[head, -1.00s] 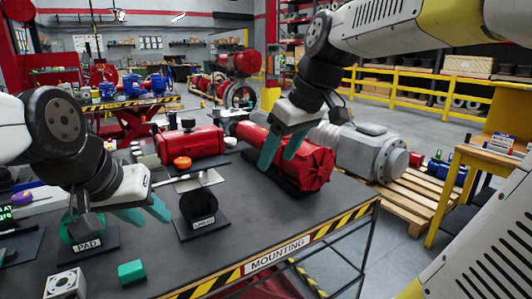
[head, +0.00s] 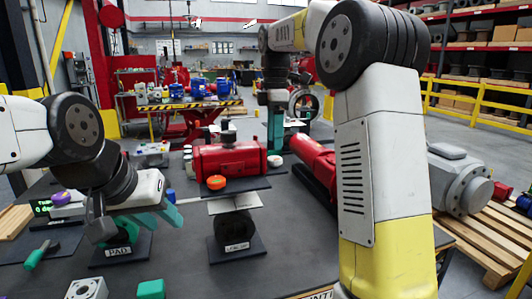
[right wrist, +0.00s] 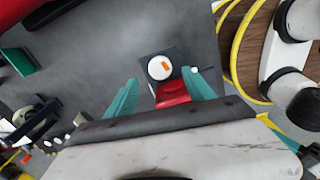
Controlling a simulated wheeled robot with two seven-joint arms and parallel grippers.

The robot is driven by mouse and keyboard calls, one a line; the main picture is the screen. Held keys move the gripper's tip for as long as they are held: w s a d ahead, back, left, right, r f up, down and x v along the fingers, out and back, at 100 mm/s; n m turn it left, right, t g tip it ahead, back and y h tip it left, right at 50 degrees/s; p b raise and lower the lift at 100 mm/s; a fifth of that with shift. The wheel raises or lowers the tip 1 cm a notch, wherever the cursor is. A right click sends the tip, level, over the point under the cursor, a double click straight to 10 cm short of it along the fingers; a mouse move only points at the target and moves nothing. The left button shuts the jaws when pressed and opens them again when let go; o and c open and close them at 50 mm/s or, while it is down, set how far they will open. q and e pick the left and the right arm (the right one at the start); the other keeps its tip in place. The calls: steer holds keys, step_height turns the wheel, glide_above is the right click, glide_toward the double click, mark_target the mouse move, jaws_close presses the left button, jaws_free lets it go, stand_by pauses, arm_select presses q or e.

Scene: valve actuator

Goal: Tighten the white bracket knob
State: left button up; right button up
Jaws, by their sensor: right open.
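A white round knob with an orange mark (right wrist: 160,68) shows in the right wrist view, on a dark plate at the end of a red part (right wrist: 172,94). My right gripper (right wrist: 160,88) is open, its teal fingers on either side of the red part and short of the knob in the picture. In the head view my right gripper (head: 275,125) is at the far side of the bench, close to a white round piece (head: 274,160) that seems to be this knob. My left gripper (head: 160,212) looks open and empty, beside the stand labelled PAD (head: 118,252).
A red actuator (head: 230,160) with an orange knob (head: 216,182) stands mid-bench. A black round piece on a labelled stand (head: 235,228) is in front of it. Another red cylinder (head: 312,160) lies to its right, partly behind my right arm.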

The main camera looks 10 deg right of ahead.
mark_target(274, 158)
steer(key=shift+f, duration=2.7)
